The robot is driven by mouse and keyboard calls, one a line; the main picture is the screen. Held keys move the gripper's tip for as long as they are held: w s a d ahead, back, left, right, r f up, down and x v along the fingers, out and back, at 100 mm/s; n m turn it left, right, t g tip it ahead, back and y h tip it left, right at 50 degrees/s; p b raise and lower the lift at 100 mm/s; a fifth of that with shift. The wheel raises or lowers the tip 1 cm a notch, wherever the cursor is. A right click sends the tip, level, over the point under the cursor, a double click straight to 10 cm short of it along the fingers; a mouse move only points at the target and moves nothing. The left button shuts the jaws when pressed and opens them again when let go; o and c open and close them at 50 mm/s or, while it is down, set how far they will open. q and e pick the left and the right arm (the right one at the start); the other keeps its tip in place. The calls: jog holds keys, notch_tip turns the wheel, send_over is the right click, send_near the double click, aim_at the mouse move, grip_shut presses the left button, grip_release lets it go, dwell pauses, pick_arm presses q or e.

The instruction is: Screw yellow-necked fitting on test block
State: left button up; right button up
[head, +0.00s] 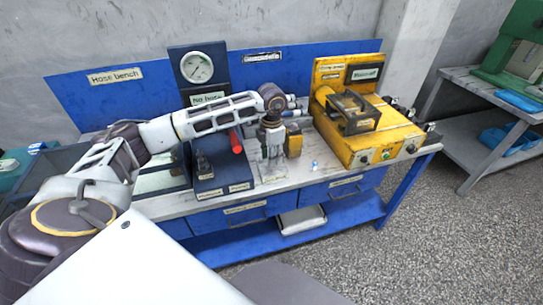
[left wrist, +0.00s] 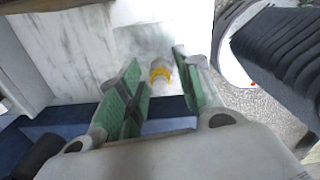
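My left gripper (head: 272,166) points down over the bench top, to the right of the dark blue test block (head: 209,172) with its gauge. In the left wrist view the left gripper's green-padded fingers (left wrist: 158,80) are spread apart. A small pale fitting with a yellow ring (left wrist: 160,74) shows between them, with a visible gap to each finger. I cannot tell how deep it sits between the fingertips. In the head view the gripper hides this fitting. My right gripper is in neither view.
A yellow unit (head: 352,143) stands on the right of the bench. A small blue-and-white piece (head: 315,166) is on the bench near the front. A yellow part (head: 294,146) is just behind my left gripper.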

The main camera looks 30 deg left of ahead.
pick_arm(q)
jog(key=shift+r+p, duration=0.9)
jog(key=shift+r, duration=0.75)
jog(key=o, duration=0.6)
jog(key=shift+c, duration=0.2)
